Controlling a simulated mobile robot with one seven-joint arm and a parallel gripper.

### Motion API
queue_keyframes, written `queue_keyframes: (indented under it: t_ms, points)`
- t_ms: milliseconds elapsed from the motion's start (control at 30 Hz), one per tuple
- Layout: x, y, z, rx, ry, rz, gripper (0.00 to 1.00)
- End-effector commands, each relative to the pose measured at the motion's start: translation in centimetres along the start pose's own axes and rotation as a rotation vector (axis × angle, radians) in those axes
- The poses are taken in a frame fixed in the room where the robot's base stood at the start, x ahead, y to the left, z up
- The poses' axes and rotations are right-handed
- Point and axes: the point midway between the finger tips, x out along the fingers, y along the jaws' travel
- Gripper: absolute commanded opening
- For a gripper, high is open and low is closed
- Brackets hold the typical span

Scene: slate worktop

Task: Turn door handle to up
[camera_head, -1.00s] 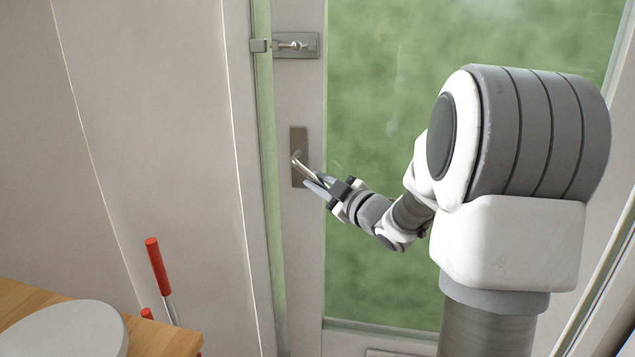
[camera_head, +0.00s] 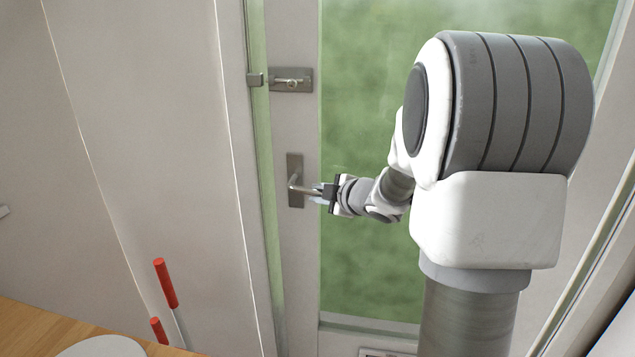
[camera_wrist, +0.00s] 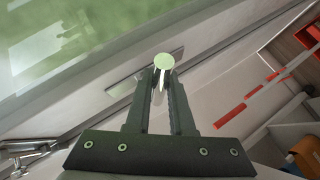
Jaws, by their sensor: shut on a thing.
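The door handle is a metal lever (camera_head: 302,189) on a dark upright plate (camera_head: 296,165), fixed to the pale door frame beside the green glass. In the head view the lever points right and slightly down, close to level. My gripper (camera_head: 318,194) is shut on the lever near its free end; the fingers partly hide that end. In the wrist view my gripper's two fingers (camera_wrist: 162,95) lie close on either side of the lever, whose round pale end (camera_wrist: 163,62) shows at the fingertips.
A sliding bolt (camera_head: 291,80) sits above the handle on the same door. A red-handled tool (camera_head: 165,283) leans at lower left beside a wooden counter (camera_head: 25,325). The green glass pane (camera_head: 365,260) lies behind my arm.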

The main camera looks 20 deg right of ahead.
Motion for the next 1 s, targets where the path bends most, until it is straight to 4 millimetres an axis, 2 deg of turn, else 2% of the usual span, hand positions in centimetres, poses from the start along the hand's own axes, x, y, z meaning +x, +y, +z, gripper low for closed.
queue_keyframes:
  t_ms: [33, 100, 833, 867, 1000]
  points:
    - [-0.34, 0.68, -0.27, -0.015, -0.016, -0.012, 0.00]
    - [-0.39, 0.77, -0.32, -0.037, -0.035, -0.028, 0.00]
    - [-0.44, 0.91, -0.30, -0.096, -0.085, -0.067, 0.00]
    - [-0.45, 0.91, -0.30, -0.096, -0.085, -0.067, 0.25]
    - [-0.44, 0.90, -0.32, -0.096, -0.084, -0.067, 0.50]
